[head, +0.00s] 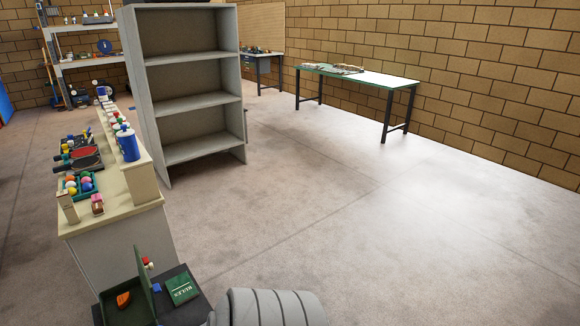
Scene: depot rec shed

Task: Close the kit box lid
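A dark green kit box (127,314) sits at the bottom left of the head view, partly cut off by the lower edge. Its lid (144,278) stands up, open, on the box's right side. An orange thing (123,299) lies inside the box. Neither of my grippers is in view. A grey rounded part at the bottom centre looks like a link of my own arm.
A green rules booklet (181,289) lies on a dark surface just right of the lid. A cream counter (119,203) with balls, paddles and bottles stands beyond. An empty grey shelf (200,102) stands behind it. The floor (400,225) at right is clear.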

